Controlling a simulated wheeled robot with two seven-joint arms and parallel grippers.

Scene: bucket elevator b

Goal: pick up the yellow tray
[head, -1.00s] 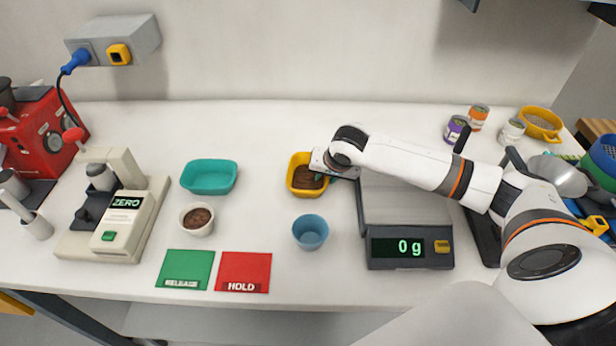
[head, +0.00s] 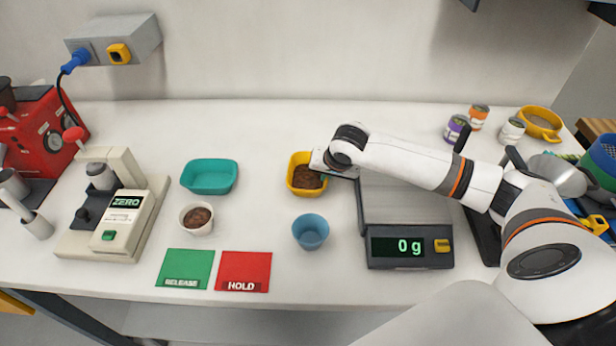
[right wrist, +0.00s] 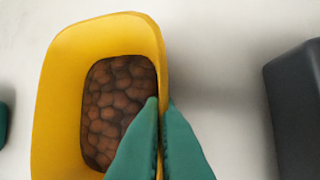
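The yellow tray (head: 293,178) stands on the white table left of the scale, with brown, lumpy contents. It also shows in the right wrist view (right wrist: 62,70), filling the left half. My right gripper (right wrist: 159,102) has green fingers on either side of the tray's right wall, one inside and one outside. They are close together and look shut on that wall. I cannot tell any gap under the tray. My left gripper is not in view.
A scale (head: 412,252) reading 0 g stands just right of the tray, under my right arm. A blue cup (head: 311,232) stands in front, a teal tray (head: 209,177) and a white bowl (head: 197,219) to the left. The table behind the yellow tray is clear.

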